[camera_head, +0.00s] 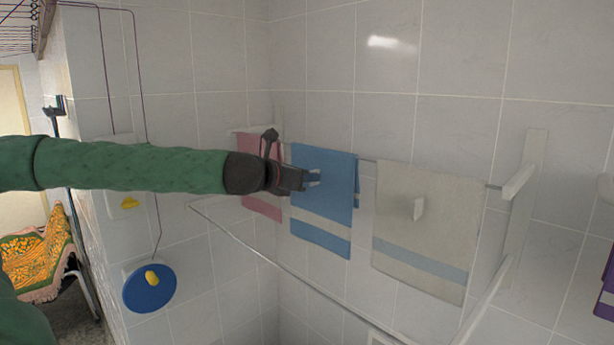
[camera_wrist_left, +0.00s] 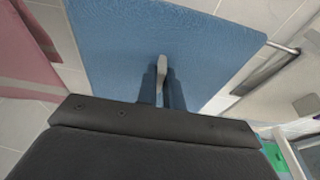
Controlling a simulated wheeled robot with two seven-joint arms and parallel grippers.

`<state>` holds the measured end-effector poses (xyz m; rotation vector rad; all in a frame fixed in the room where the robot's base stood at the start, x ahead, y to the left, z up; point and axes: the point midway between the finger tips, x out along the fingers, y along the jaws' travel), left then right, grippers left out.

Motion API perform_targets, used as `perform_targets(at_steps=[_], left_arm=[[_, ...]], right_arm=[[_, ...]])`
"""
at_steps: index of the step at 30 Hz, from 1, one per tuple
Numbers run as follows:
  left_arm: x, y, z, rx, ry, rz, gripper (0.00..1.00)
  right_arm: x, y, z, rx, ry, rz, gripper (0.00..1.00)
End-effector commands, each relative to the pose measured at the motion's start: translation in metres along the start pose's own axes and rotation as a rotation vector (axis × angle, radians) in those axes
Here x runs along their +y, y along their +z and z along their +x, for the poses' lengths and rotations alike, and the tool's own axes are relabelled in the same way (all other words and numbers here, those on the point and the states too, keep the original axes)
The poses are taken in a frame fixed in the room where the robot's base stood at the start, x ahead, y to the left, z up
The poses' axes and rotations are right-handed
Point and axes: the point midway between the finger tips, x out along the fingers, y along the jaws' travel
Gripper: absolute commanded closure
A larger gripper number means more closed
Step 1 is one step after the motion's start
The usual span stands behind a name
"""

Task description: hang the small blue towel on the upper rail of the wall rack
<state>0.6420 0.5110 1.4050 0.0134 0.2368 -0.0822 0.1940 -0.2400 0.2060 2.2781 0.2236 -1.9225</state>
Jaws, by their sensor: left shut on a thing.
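The small blue towel (camera_head: 322,215), with a pale stripe near its bottom, hangs draped over the upper rail (camera_head: 366,159) of the wall rack, a short back flap showing at its right edge. It also fills much of the left wrist view (camera_wrist_left: 150,35), where the rail (camera_wrist_left: 283,47) meets its right edge. My left gripper (camera_head: 311,178) is in front of the towel's upper part, shut on a small pale tab at its face. The tab (camera_wrist_left: 162,68) shows between the fingertips in the left wrist view. My right gripper is not in view.
A pink towel (camera_head: 262,200) hangs left of the blue one, and a beige towel (camera_head: 425,225) with a pale tab (camera_head: 418,208) hangs to its right. A lower bar (camera_head: 290,270) runs below and in front. A blue disc (camera_head: 150,290) is on the left wall.

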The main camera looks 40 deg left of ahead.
Motion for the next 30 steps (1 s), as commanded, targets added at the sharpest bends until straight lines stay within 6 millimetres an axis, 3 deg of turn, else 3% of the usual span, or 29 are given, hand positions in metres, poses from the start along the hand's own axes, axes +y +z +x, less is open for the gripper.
perform_targets(at_steps=[6,7,10,17,20,30], left_arm=[[-0.0003,0.001,-0.0003,0.001,-0.001,0.0,1.0],[-0.0003,0.0011,-0.0003,0.001,-0.001,0.0,0.88],[-0.0002,0.0015,-0.0004,0.001,-0.001,0.0,0.68],[-0.0002,0.0018,-0.0005,0.001,-0.001,0.0,0.64],[-0.0002,0.0019,-0.0005,0.001,-0.001,0.0,0.48],[-0.0001,0.0003,-0.0038,0.0,0.0,0.003,0.48]], right_arm=[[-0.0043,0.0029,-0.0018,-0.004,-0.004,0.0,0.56],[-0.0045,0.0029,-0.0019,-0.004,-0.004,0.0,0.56],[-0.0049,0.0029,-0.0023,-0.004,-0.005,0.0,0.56],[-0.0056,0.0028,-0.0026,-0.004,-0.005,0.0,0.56],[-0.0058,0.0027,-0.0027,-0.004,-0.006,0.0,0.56],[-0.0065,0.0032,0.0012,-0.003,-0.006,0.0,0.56]])
